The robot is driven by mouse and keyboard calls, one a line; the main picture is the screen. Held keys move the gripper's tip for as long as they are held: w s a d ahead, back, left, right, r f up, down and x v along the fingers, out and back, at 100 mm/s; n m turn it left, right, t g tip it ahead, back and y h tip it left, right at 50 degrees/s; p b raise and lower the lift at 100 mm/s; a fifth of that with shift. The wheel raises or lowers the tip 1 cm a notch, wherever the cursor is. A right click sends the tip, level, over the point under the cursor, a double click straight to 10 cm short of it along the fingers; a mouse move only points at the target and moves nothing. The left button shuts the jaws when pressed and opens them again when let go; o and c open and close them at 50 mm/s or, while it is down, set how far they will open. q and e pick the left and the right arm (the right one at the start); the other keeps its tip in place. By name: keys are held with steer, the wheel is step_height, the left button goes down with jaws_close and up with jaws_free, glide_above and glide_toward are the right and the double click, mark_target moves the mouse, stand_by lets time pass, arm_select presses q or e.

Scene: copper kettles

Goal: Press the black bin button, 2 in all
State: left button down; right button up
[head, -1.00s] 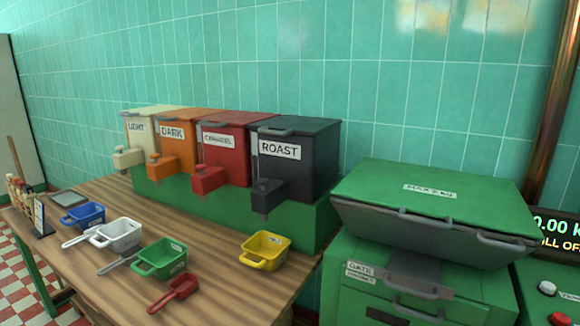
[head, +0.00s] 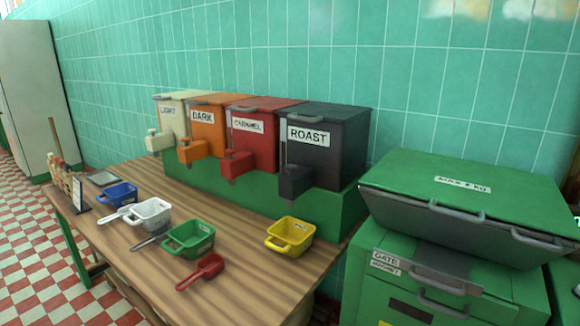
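The black bin (head: 325,145), labelled ROAST, is the rightmost in a row of bins on a green stand at the back of the wooden table. A dark dispenser block (head: 295,182) juts from its lower front left; a separate button on it is too small to make out. Neither of my grippers is in view.
The red (head: 262,135), orange (head: 208,130) and cream (head: 170,120) bins stand left of the black one. On the table (head: 240,270) are blue (head: 120,193), white (head: 150,212), green (head: 188,238) and yellow (head: 290,236) scoops and a small red scoop (head: 203,270). A green machine (head: 470,200) stands at right.

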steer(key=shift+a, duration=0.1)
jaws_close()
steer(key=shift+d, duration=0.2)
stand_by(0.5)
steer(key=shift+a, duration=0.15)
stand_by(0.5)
